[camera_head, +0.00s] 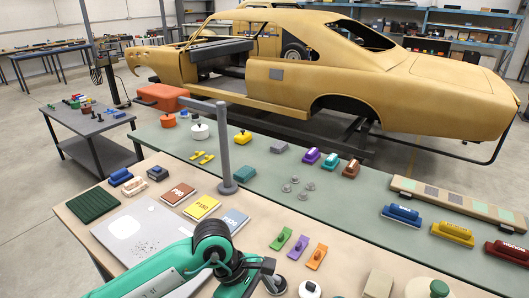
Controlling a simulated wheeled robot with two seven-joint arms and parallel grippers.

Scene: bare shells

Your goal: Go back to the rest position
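My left arm reaches in from the bottom left, green with black joints, over the front of the near tan table (340,262). Its dark gripper (268,271) is at the bottom middle, low over the table. It is small and partly cut off by the lower edge, so I cannot tell whether the fingers are open or hold anything. My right gripper is not in view.
A grey post (223,150) with a side bar rises near the arm. Sandpaper stacks (201,207), small coloured sanding blocks (299,247) and a grey panel (140,228) surround it. A green-topped table (340,205) and tan car shell (330,75) stand behind.

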